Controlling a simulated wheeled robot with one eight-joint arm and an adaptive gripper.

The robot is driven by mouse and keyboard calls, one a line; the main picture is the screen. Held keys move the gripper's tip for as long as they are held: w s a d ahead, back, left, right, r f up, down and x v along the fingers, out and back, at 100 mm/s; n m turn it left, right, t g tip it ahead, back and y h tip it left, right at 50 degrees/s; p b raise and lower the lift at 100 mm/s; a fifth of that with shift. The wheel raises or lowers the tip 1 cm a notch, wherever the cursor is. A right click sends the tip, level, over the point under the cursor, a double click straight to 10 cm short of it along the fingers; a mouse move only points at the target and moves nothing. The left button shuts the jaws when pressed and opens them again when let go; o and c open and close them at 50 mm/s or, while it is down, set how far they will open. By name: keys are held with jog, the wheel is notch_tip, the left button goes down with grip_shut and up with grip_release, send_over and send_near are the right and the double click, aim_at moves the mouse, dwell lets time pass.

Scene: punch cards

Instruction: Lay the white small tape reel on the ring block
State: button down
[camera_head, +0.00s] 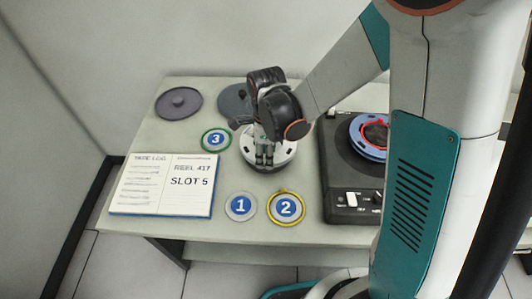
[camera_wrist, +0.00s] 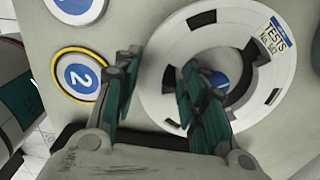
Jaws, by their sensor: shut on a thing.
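The white tape reel (camera_head: 286,154) is under my gripper (camera_head: 264,158) near the middle of the table in the head view. In the wrist view the reel (camera_wrist: 185,42) fills the right side, with dark slots and a "TESTS" label. My gripper (camera_wrist: 160,70) has one finger outside the reel's rim and one over its inner opening, shut on the rim between them. A small blue patch shows in the opening, partly hidden by a finger. I cannot tell whether the reel is lifted. I cannot pick out the ring block for sure.
Numbered discs 1 (camera_head: 241,206), 2 (camera_head: 286,208) and 3 (camera_head: 215,140) lie around the reel. An open log book (camera_head: 140,185) is at left. Dark round items (camera_head: 179,103) are behind, one (camera_head: 233,98) partly hidden. A black tape machine (camera_head: 345,200) stands at right.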

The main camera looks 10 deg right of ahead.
jog(key=shift+f+b, duration=0.75)
jog(key=shift+f, duration=0.15)
jog(key=c, duration=0.9)
grip_release()
jog(key=c, duration=0.4)
jog(key=shift+r, duration=0.15)
jog(key=shift+r+p, duration=3.25)
jog(key=shift+r, duration=1.2)
